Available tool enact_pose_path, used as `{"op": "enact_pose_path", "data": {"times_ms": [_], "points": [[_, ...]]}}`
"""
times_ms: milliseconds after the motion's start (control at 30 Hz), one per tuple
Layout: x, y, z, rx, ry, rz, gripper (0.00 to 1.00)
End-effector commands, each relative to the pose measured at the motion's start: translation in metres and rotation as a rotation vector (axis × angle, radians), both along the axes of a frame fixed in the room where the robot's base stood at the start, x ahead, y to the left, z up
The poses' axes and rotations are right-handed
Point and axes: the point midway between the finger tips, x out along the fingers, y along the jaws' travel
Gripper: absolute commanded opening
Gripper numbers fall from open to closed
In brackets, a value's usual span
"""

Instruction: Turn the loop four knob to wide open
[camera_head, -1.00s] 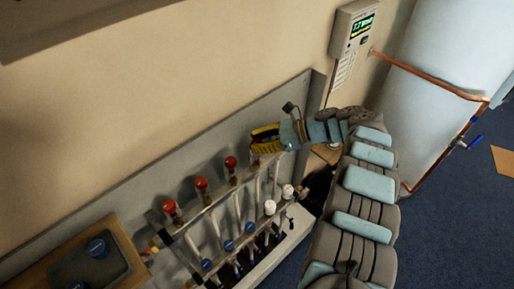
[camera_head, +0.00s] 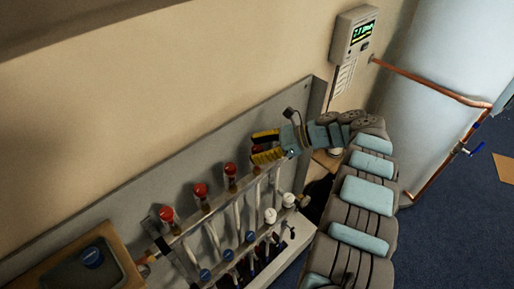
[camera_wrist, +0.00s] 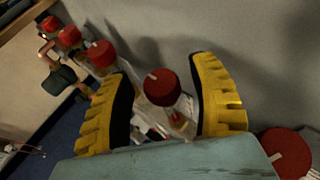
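My gripper (camera_head: 255,147) is at the right end of the upper row of red knobs, its yellow fingers spread. In the wrist view my gripper (camera_wrist: 162,75) is open, with one finger on each side of a red knob (camera_wrist: 162,87). This knob has a pale mark on its top, and I see gaps between it and both fingers. Another red knob (camera_wrist: 287,152) is at the lower right of the wrist view.
Three more red knobs stand in the row, the nearest to my gripper being this one (camera_head: 230,169). Blue caps (camera_head: 250,236) and white caps (camera_head: 270,215) line the lower bar. A lit controller (camera_head: 355,35) hangs on the wall. A grey panel (camera_wrist: 240,30) is close behind.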

Motion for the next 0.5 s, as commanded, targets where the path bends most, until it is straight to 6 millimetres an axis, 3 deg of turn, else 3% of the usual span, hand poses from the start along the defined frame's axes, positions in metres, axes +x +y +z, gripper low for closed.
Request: {"op": "enact_pose_path", "data": {"times_ms": [500], "points": [[0.0004, -0.0002, 0.0066, 0.001, -0.001, -0.001, 0.61]]}}
